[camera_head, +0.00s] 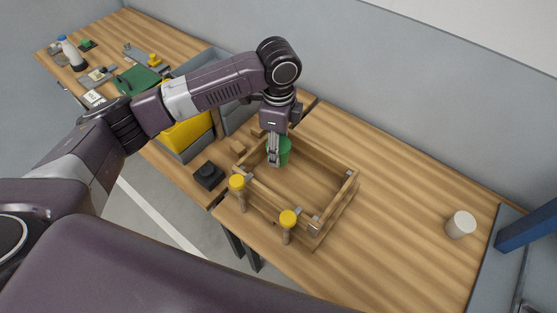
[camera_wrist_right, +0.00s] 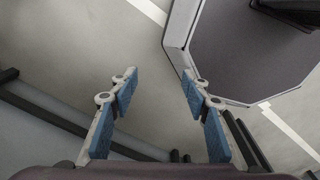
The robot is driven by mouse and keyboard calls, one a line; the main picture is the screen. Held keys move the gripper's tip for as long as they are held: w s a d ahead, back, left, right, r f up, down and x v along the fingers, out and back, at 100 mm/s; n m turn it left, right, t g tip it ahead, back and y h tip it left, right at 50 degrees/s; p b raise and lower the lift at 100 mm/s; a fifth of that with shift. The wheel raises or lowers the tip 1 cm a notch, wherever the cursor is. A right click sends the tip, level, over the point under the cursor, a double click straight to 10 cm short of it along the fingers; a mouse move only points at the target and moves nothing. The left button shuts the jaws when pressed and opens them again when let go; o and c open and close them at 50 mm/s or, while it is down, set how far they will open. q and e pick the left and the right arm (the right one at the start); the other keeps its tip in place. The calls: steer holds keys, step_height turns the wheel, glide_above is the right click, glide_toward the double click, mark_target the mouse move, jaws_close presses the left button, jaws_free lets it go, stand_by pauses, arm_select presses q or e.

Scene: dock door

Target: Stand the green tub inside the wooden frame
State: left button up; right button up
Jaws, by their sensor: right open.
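The wooden frame (camera_head: 337,206) is a low open box on the wooden bench. The green tub (camera_head: 285,150) is at the frame's far left corner, looks upright and is partly hidden by my left gripper (camera_head: 273,162). That gripper points down with its fingers against or just in front of the tub. I cannot tell whether the fingers are closed on it, or whether the tub touches the frame's floor. My right gripper (camera_wrist_right: 156,88) is open and empty in the right wrist view, over the floor and away from the bench.
Two yellow-topped knobs (camera_head: 237,183) stand at the frame's near side. A black block (camera_head: 208,175) lies left of it. A grey bin with a yellow thing (camera_head: 187,135) stands behind my left arm. A white cup (camera_head: 460,225) is at right. The bench between frame and cup is clear.

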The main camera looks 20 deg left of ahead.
arm_select(q)
steer(key=shift+f, duration=0.75)
steer(key=shift+d+f, duration=0.1)
steer(key=shift+f, duration=0.6)
step_height(320, 180, down, 4)
steer(key=shift+f+p, duration=0.1)
steer(key=shift+p, duration=0.35)
arm_select(e)
steer(key=shift+w+a+r, duration=0.25)
steer(key=shift+a+r, duration=0.4)
steer(key=shift+a, duration=0.05)
steer(key=shift+d, duration=0.2)
arm_select(q)
steer(key=o, duration=1.4)
arm_select(e)
steer(key=shift+d, duration=0.15)
